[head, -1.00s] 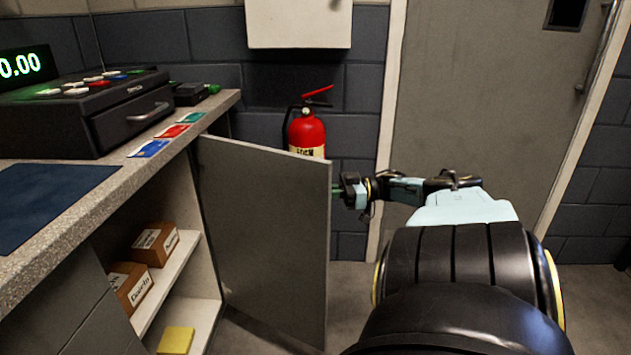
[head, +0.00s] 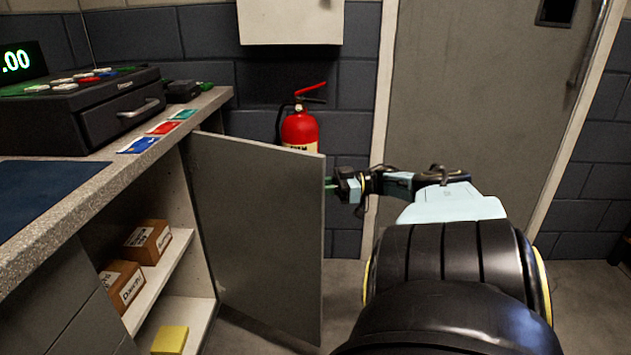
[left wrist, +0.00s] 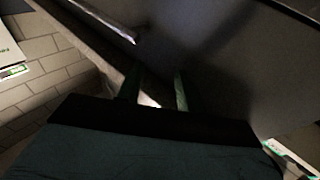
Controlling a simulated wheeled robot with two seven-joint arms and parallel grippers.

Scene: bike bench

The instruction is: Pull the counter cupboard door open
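The grey counter cupboard door (head: 262,240) stands swung well out from the counter, its inner face towards me. My left gripper (head: 331,184) is at the door's free edge, and its green fingertips pass partly behind that edge. In the left wrist view the two green fingers (left wrist: 155,88) are apart beside a dark panel (left wrist: 225,70), with no clear object held between them. A pale bar (left wrist: 105,20), possibly the handle, lies beyond the fingertips. Contact with the door cannot be made out. My right gripper is not in view.
The open cupboard holds brown boxes (head: 148,242) on a shelf and a yellow block (head: 170,340) below. The counter (head: 75,190) carries a cash register (head: 85,115) and cards. A red fire extinguisher (head: 300,130) stands behind the door. Floor shows right of the door.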

